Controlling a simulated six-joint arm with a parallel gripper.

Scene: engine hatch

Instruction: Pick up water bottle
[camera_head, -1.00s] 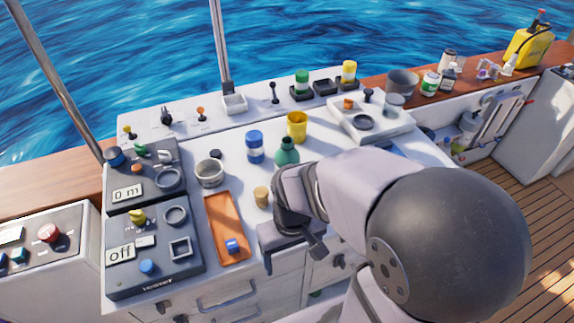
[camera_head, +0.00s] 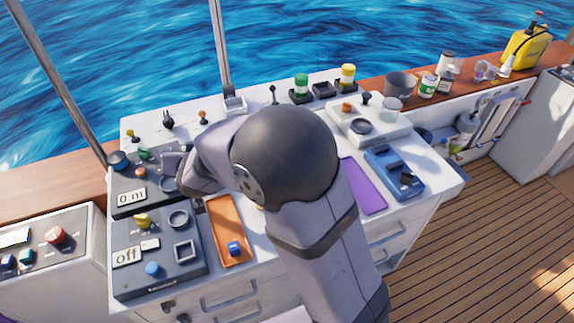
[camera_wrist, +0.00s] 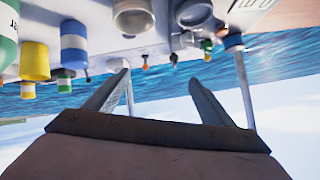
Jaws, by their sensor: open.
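In the head view my gripper (camera_head: 174,166) is over the upper grey panel, apart from these items.
The grey panel (camera_head: 125,170) with knobs and a "0 m" display is at the left. An orange tray (camera_head: 228,225) holds a blue block. A purple mat (camera_head: 364,187) and blue device (camera_head: 397,178) are at the right. Metal posts (camera_head: 222,60) rise behind.

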